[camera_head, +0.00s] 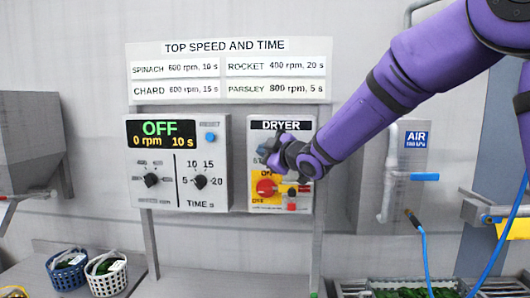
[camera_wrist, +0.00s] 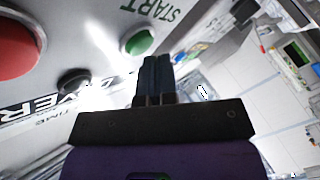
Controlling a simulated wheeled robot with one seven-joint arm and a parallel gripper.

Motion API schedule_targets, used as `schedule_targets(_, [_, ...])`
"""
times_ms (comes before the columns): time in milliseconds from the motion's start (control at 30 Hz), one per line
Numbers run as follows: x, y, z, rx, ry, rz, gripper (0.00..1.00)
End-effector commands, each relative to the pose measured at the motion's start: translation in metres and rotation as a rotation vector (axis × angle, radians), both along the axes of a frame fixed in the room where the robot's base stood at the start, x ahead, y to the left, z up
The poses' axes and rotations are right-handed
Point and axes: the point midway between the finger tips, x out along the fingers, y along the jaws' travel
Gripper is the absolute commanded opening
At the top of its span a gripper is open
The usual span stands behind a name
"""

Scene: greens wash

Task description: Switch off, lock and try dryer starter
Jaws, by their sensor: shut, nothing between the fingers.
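The dryer starter box (camera_head: 256,205) hangs on the wall, with a DRYER label at its top. A small red and dark piece (camera_head: 291,198) is just right of the handle. My gripper (camera_head: 272,152) is in front of the upper box, shut and empty, and hides part of its face. In the wrist view my shut fingers (camera_wrist: 155,72) are close to a green button (camera_wrist: 140,42) near the word START; contact is unclear.
The control panel (camera_head: 180,195) at left reads OFF, 0 rpm, 10 s. A speed and time chart (camera_head: 230,47) is above. Two baskets (camera_head: 106,284) (camera_head: 67,280) of greens stand lower left. An air pipe and blue hose (camera_head: 427,260) are at right.

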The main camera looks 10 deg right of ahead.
Motion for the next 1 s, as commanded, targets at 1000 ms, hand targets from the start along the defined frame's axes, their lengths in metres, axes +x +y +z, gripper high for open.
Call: schedule_targets(1000, [0.0081,-0.0016,0.0004,0.001,0.000,-0.001,0.00])
